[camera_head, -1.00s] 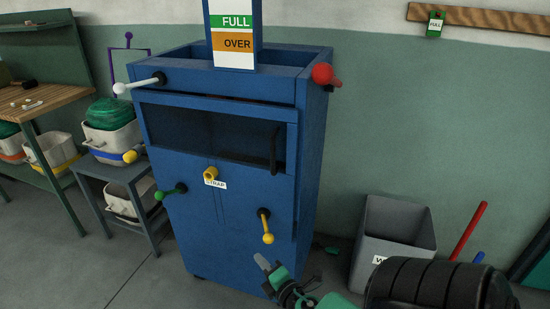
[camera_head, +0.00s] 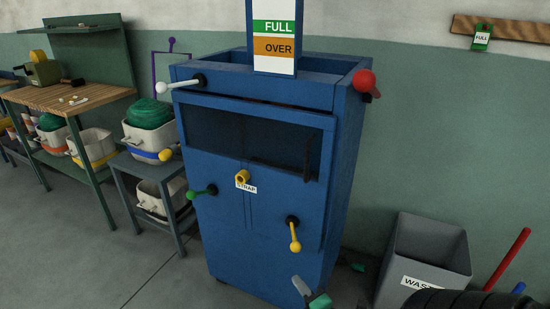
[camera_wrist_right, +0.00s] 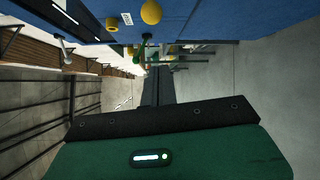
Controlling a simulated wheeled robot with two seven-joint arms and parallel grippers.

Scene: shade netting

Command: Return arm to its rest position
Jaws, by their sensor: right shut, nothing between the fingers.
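My right gripper (camera_head: 302,287) shows at the bottom edge of the head view, in front of the lower part of the blue cabinet (camera_head: 270,225). Only its grey tip and a bit of green body are in the picture. It is shut and empty. In the right wrist view its dark fingers (camera_wrist_right: 158,88) lie together, pointing away from the green housing, with the cabinet across the top. A black ribbed part of my arm is at the lower right of the head view. My left gripper is not in view.
The cabinet carries white, red, green and yellow handles, with a yellow lever (camera_head: 295,236) closest above the gripper. A grey waste bin (camera_head: 432,245) stands to its right. A workbench (camera_head: 70,97) and a low stand with tubs (camera_head: 150,150) are at left. Floor in front is clear.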

